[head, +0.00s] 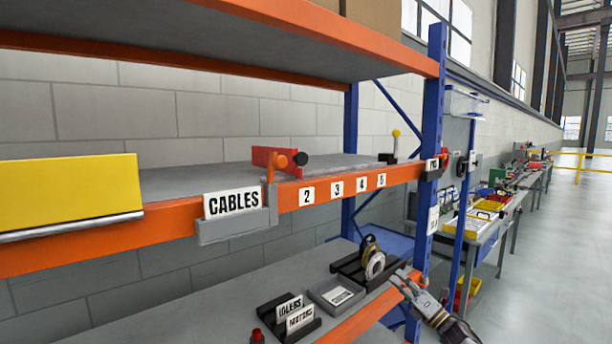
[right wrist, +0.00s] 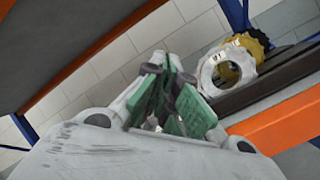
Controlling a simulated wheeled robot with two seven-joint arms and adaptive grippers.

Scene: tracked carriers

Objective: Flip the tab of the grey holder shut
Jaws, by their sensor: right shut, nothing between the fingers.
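The grey holder (head: 238,226) hangs on the front of the orange upper shelf beam and carries a white card reading CABLES (head: 232,203). The holder does not show in the right wrist view. My right gripper (head: 404,282) is at the lower shelf's front edge, far to the right of and below the holder. It is shut and empty, its green finger pads (right wrist: 178,100) close together in the right wrist view. My left gripper is not in view.
A yellow panel (head: 70,197) covers the beam at the left. A red piece (head: 268,157) sits on the upper shelf behind the holder. The lower shelf holds a black rack (head: 352,271) with rings (head: 372,258), a grey tray (head: 336,296) and card holders (head: 290,317) near my right gripper.

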